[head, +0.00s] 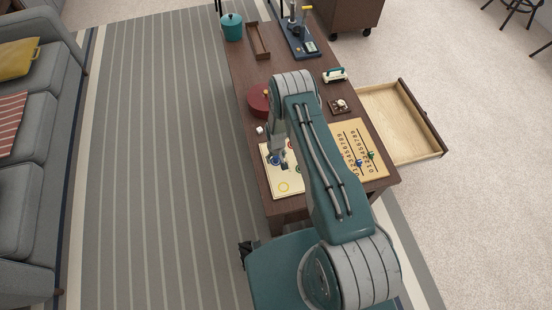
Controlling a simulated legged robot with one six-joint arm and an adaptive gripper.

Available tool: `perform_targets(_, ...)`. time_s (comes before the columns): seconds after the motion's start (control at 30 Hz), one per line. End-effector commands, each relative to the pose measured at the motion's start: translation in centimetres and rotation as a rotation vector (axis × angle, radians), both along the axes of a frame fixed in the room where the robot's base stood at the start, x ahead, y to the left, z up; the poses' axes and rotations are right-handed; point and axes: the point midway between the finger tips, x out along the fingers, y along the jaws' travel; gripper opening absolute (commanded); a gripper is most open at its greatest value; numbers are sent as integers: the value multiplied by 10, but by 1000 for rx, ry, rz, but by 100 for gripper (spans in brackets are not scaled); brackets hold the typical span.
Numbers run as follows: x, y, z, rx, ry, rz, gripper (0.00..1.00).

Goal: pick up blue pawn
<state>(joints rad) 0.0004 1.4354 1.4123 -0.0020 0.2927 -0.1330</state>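A small blue piece that looks like the blue pawn (359,163) stands on the tan number board (375,172) at the right side of the table, next to a green piece (371,155). My gripper (277,163) points down over the pale board with coloured rings (291,186), left of my arm and apart from the number board. A dark blue patch shows at my fingertips; I cannot tell whether it is a ring, a piece or part of the gripper. The fingers are too small to read. My arm hides the strip between the two boards.
The dark wooden table (250,82) also holds a red round box (259,103), a small white object (260,130), a little dark tray (339,106), a green-and-white item (334,75) and a teal pot (231,27). An open drawer (403,118) juts out right.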

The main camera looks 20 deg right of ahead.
Motion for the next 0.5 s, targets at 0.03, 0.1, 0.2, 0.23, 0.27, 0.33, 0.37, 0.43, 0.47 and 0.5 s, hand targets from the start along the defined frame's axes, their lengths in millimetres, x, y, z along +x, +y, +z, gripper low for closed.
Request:
perform_targets(0.03, 0, 0, 0, 0, 0, 0, 58)
perform_targets(0.1, 0, 0, 0, 0, 0, 0, 36)
perform_targets(0.2, 0, 0, 0, 0, 0, 1, 13)
perform_targets(0.23, 0, 0, 0, 0, 0, 0, 13)
perform_targets(0.27, 0, 0, 0, 0, 0, 0, 12)
perform_targets(0.33, 0, 0, 0, 0, 1, 1, 12)
perform_targets(0.37, 0, 0, 0, 0, 1, 0, 12)
perform_targets(0.43, 0, 0, 0, 0, 1, 0, 12)
perform_targets(0.47, 0, 0, 0, 0, 1, 0, 12)
perform_targets(0.5, 0, 0, 0, 0, 1, 1, 12)
